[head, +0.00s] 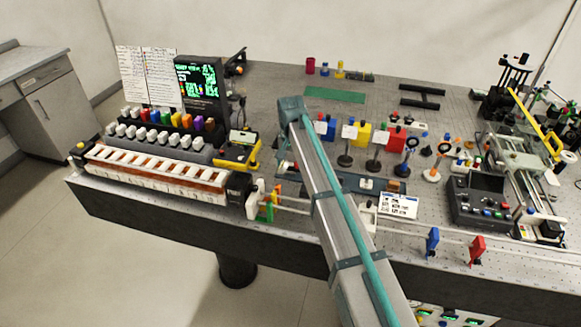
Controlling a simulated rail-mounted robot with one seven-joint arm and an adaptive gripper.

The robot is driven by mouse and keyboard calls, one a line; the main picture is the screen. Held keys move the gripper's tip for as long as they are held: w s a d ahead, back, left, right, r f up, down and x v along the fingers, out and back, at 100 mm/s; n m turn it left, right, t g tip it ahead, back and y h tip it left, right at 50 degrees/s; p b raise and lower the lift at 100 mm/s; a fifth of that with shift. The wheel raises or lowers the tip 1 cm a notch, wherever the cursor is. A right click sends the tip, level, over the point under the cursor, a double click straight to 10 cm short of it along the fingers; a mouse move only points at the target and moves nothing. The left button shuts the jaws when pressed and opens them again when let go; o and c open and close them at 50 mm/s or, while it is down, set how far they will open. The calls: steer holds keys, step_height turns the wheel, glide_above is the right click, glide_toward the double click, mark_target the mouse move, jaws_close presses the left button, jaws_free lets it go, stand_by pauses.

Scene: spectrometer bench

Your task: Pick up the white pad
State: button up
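I cannot say for sure which thing is the white pad. A small white piece (366,184) lies on the dark blue strip (385,186) in the middle of the bench, just right of my arm. A white card with dark markings (398,206) lies to its lower right, near the front edge. My arm reaches from the bottom of the head view up over the bench, and a joint of it shows at the upper end. My gripper cannot be made out, and the arm hides part of the bench behind it.
A long rack of white pieces (155,176) and a green-text screen (197,80) stand at the left. Several posts with coloured blocks (361,134) stand right of my arm. A dark control box (481,203) is at the right.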

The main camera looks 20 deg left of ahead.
mark_target(291, 163)
steer(key=c, duration=1)
steer(key=shift+c, duration=0.2)
step_height(291, 163, up, 10)
steer(key=b, duration=0.2)
steer(key=shift+b, duration=0.35)
